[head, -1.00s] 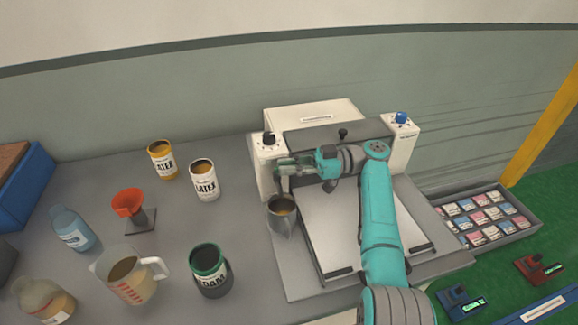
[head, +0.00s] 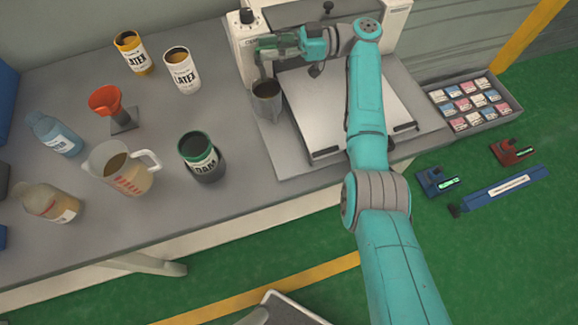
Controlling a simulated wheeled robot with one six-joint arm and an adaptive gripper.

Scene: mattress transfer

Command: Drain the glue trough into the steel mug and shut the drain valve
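The steel mug (head: 267,103) stands upright at the left front of the white and grey glue machine (head: 345,110), below my gripper. My gripper (head: 262,50) is at the machine's left post (head: 243,38), pointing left, just above and behind the mug. Its fingers overlap the spot above the mug, and I cannot tell whether they hold anything. The drain valve and the trough are hidden or too small to make out behind my gripper and arm. The mug's inside looks dark in this view, and its fill level is unclear.
A tray of small packets (head: 470,104) lies at the right.

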